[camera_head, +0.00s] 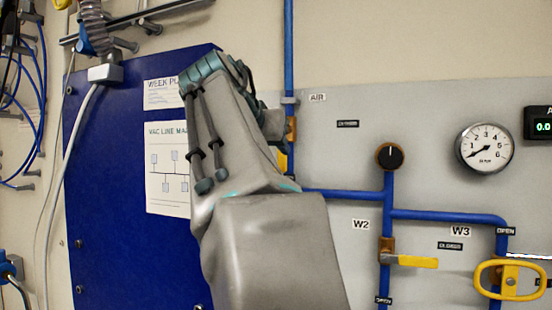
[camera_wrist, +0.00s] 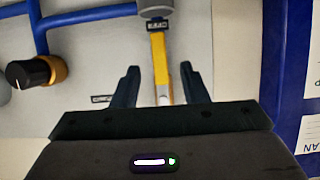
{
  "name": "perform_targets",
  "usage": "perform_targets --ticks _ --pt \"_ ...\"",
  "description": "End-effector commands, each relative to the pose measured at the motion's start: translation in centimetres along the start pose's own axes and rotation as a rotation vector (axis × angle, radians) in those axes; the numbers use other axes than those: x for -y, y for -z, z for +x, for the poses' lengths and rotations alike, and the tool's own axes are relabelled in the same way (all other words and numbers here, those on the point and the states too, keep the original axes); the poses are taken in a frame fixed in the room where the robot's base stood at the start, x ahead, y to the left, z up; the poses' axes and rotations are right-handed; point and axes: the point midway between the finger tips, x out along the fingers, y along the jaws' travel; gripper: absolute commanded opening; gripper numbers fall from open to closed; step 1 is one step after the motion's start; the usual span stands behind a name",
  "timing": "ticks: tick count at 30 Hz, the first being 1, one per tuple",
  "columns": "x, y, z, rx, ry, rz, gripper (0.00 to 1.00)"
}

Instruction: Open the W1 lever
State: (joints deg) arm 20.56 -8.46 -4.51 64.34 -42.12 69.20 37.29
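A yellow lever (camera_wrist: 159,58), which I take to be W1, shows in the wrist view on a pipe fitting (camera_wrist: 157,8). It lies lengthwise between the two fingers of my gripper (camera_wrist: 161,86), which are open with a visible gap on each side of it. A small dark tag (camera_wrist: 160,27) lies across it near the fitting, and another dark tag (camera_wrist: 102,98) is on the wall at left. In the head view my arm hides most of this lever; only a yellow sliver (camera_head: 282,161) shows. The W1 label is not visible.
The W2 lever (camera_head: 412,262) sits horizontal in the head view. The yellow W3 handle (camera_head: 484,280) is at lower right. A black knob (camera_head: 390,156), a gauge (camera_head: 484,148) and blue pipes (camera_head: 440,215) stand off the wall. A blue board (camera_head: 110,190) is left of my arm.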

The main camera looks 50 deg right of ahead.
Motion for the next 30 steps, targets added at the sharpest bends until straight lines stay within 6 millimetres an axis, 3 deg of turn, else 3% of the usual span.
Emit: perform_targets --ticks 3,9,26,30 --pt "0.0 0.1 -2.2 -0.002 0.002 0.001 0.40" --pt "0.0 0.0 -4.1 0.000 0.000 0.001 0.40" --pt "0.0 0.0 -4.3 0.000 0.000 0.001 0.40" --pt "0.8 -0.8 -4.1 0.022 0.020 -0.030 0.40"
